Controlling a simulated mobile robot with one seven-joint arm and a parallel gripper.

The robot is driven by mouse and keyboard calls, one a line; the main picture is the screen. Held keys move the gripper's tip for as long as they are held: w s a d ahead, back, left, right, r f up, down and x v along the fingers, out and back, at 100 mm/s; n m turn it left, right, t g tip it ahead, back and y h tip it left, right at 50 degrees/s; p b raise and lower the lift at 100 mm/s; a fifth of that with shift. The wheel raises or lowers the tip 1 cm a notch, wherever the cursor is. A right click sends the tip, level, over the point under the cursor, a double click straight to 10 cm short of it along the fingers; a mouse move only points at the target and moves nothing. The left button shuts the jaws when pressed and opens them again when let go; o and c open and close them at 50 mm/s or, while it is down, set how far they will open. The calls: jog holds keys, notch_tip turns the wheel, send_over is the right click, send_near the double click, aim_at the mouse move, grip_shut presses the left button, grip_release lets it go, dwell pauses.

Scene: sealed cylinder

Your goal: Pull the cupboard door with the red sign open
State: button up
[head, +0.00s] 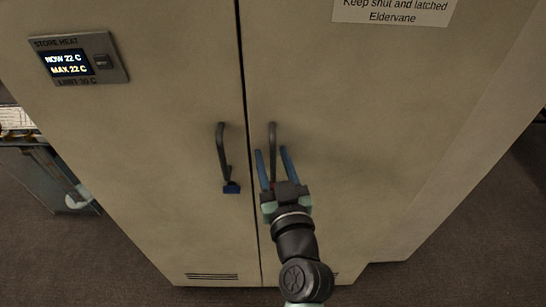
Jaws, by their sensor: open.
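The tan cupboard has two doors meeting at a vertical seam. The right door (370,130) carries a white sign (392,11) reading "Keep shut and latched Eldervane", cut off at the top edge. No red sign shows in the frame. The right door's dark vertical handle (272,135) is close to the seam. My gripper (271,150) is in front of it with blue fingers apart. The handle appears between the fingers; I cannot tell how deep it sits. The handle's lower end is hidden by my gripper. Both doors look shut.
The left door (160,130) has its own handle (221,150) with a blue piece (231,187) at its foot. A display panel (78,58) reads "NOW 22 C". A cart or shelf (45,175) stands at far left. Dark floor (90,265) lies clear in front.

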grip_shut()
dwell(1.4)
